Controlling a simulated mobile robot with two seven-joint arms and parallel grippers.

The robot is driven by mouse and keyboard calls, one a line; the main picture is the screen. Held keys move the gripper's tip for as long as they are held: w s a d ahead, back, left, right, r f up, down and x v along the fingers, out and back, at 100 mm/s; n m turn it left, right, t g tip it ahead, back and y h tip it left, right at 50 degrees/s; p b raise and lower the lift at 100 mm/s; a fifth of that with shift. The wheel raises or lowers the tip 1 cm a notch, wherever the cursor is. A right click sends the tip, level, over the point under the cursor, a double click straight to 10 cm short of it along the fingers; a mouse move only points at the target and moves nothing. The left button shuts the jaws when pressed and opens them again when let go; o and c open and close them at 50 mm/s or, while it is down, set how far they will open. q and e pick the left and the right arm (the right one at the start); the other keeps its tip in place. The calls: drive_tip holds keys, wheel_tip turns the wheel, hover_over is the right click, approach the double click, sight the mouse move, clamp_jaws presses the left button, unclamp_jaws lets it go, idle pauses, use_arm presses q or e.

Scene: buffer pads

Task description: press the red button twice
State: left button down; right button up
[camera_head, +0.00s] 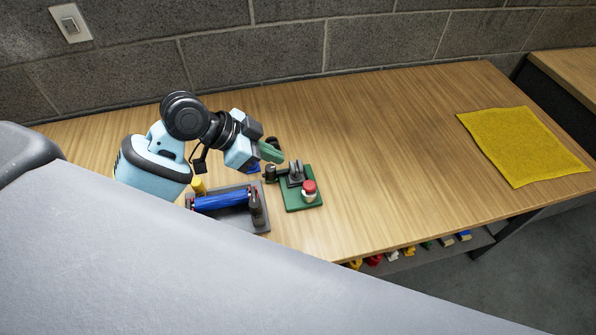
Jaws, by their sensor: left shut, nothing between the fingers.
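The red button (309,186) is a red cap on a white base at the front right of a small green board (303,206) on the wooden table. A dark grey block (295,173) stands on the same board behind it. My left gripper (272,152) is shut and empty, above and to the left of the green board, apart from the red button. Its fingertips look green and point to the right. My right gripper is not in view.
Left of the green board lies a grey tray (232,222) with a blue roller (222,199). A yellow cloth (520,145) lies at the table's right. The middle of the wooden table (390,160) is clear. A block wall runs behind.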

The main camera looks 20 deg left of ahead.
use_arm(q)
hover_over(314, 184)
drive_tip(key=s+a, duration=0.2)
wheel_tip(314, 184, down, 7)
drive_tip(key=shift+w+a+r, duration=0.1)
drive_tip(key=shift+a, duration=0.05)
wheel_tip(314, 184, down, 2)
drive_tip(key=shift+f, duration=0.25)
drive_tip(key=shift+w+f, duration=0.1)
drive_tip(key=shift+f, duration=0.8)
drive_tip(key=shift+b, duration=0.3)
